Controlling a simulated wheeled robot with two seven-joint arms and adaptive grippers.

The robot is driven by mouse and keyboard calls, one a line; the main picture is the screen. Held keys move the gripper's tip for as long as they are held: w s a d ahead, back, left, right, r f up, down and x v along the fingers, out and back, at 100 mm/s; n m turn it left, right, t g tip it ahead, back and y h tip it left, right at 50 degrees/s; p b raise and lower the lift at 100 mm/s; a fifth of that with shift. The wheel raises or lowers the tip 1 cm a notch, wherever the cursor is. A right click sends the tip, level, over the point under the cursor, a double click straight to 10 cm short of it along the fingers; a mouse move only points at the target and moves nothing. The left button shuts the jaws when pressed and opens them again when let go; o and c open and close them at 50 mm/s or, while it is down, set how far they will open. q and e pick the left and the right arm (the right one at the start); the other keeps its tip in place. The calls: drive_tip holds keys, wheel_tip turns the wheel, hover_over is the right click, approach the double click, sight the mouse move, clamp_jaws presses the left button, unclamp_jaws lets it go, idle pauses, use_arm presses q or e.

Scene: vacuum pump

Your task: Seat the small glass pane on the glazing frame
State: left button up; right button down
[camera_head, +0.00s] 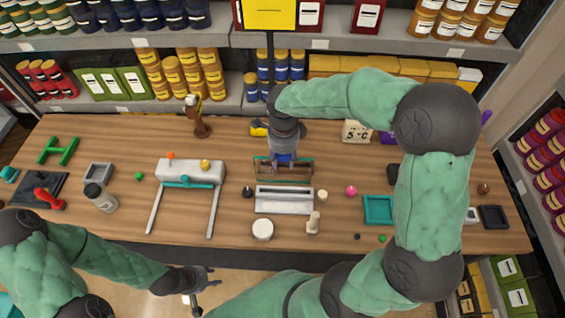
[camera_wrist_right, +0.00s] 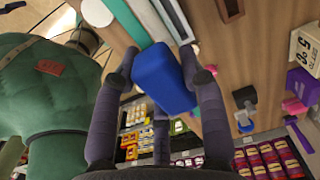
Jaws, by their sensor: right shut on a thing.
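My right gripper (camera_head: 286,150) is shut on a blue block-shaped tool (camera_head: 285,158) above the middle of the table. The tool fills the space between the fingers in the right wrist view (camera_wrist_right: 163,78). Just below it is a brown-edged rack with a dark greenish panel (camera_head: 268,172); I cannot tell whether that panel is the small glass pane or whether the tool touches it. A pale grey frame-like tray (camera_head: 284,208), possibly the glazing frame, lies just in front of the rack. My left gripper (camera_head: 203,290) is empty, its fingers apart, off the table's front edge.
A grey roller-like block on two rails (camera_head: 190,172) stands left of the rack. A white round tin (camera_head: 263,230), a beige peg-like piece (camera_head: 313,224) and a black knob (camera_head: 247,191) are close to the pale tray. A teal tray (camera_head: 379,210) lies right. Stocked shelves stand behind.

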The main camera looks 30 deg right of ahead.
drive_tip(key=shift+w+d+f+p, duration=0.2)
drive_tip(key=shift+d+p, duration=0.15)
drive_tip(key=shift+p, duration=0.35)
drive_tip(key=shift+f, duration=0.35)
drive_tip(key=shift+f+b, duration=0.9)
drive_tip(key=shift+f, duration=1.3)
drive_tip(key=shift+f+b, duration=0.7)
drive_tip(key=shift+b, duration=0.15)
use_arm(q)
drive_tip(key=shift+f, duration=0.85)
drive_tip(key=shift+f+b, duration=0.45)
drive_tip(key=shift+b, duration=0.25)
use_arm(e)
drive_tip(key=shift+f, duration=0.15)
